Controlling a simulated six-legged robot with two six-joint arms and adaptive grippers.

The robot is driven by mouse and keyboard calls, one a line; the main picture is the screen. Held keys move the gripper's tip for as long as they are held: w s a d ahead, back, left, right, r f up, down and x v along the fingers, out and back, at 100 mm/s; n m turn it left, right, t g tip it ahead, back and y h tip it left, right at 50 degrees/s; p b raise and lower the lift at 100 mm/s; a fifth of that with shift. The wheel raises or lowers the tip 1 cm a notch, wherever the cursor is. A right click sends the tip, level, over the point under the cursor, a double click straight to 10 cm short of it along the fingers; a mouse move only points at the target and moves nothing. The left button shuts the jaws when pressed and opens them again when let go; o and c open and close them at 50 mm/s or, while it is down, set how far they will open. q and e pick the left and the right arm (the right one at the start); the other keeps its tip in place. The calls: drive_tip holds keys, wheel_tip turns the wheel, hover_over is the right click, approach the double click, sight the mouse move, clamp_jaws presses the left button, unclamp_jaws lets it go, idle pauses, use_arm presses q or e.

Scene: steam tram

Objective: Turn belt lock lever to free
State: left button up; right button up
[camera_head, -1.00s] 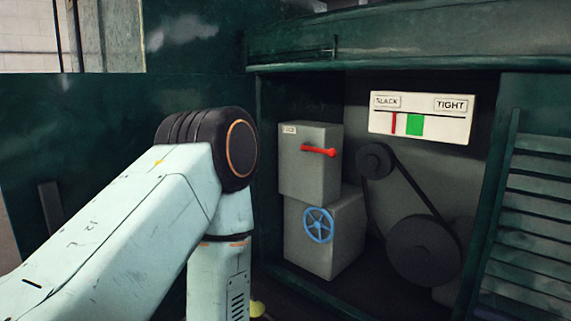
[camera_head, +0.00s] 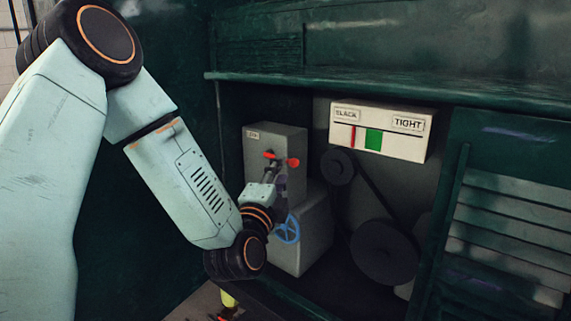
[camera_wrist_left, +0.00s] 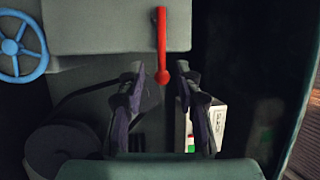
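The red belt lock lever (camera_head: 282,160) is on the front of the upper grey box (camera_head: 290,140) and points roughly right in the head view. My left gripper (camera_head: 277,182) is in front of that box, partly covering the lever. In the left wrist view the lever (camera_wrist_left: 161,45) runs down to a round knob. My left gripper (camera_wrist_left: 160,80) is open there, its fingers on either side of the knob with gaps. Contact with the knob is not visible. My right gripper is not in view.
A blue handwheel (camera_head: 287,230) is on the lower grey box (camera_head: 314,240). A belt and dark pulleys (camera_head: 384,252) are to the right. The slack/tight gauge (camera_head: 378,132) shows a red mark left of a green block. Slatted panelling (camera_head: 505,235) bounds the recess.

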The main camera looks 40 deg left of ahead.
sight(286, 163)
use_arm(q)
drive_tip(key=x, duration=0.3)
drive_tip(key=shift+a, duration=0.15)
drive_tip(key=shift+w+d, duration=0.2)
drive_tip(key=shift+d, duration=0.05)
drive_tip(key=shift+c, duration=1.4)
drive_tip(key=shift+s+a+r, duration=0.1)
drive_tip(key=shift+s+a, duration=0.2)
drive_tip(key=shift+s, duration=0.05)
clamp_jaws()
drive_tip(key=shift+d, duration=0.1)
drive_tip(key=shift+r, duration=0.1)
